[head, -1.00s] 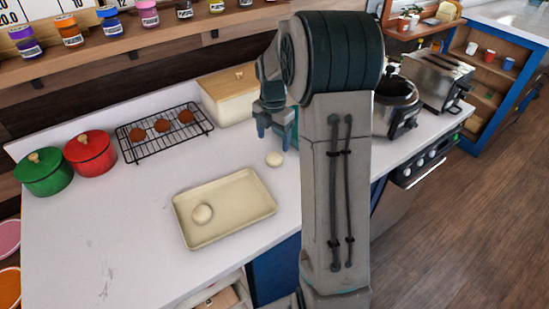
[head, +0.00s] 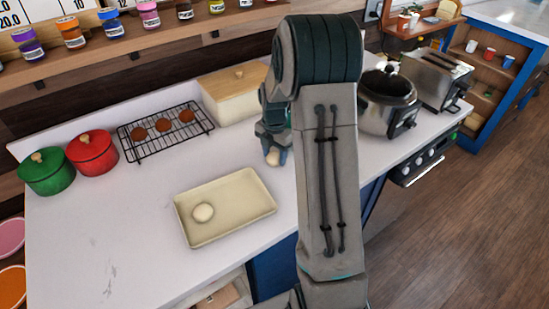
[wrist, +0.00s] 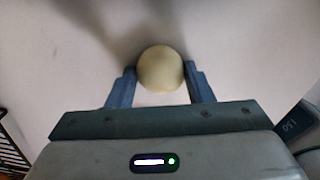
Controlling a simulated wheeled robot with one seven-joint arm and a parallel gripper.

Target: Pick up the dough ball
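A pale dough ball (wrist: 160,69) sits between the two fingers of my gripper (wrist: 160,76) in the wrist view. The fingertips meet its left and right sides with no clear gap, so my gripper looks shut on it. In the head view the same ball (head: 273,158) shows at the fingertips of my gripper (head: 274,154), low over the white counter, right of the tray. Whether it still touches the counter is hard to tell.
A black cooling rack (head: 150,151) with brown rounds, a cream box with a wooden lid (head: 228,105), a red pot (head: 92,153) and a green pot (head: 46,172) stand along the back. A cooker (head: 388,103) stands to the right. The front left counter (head: 110,235) is clear.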

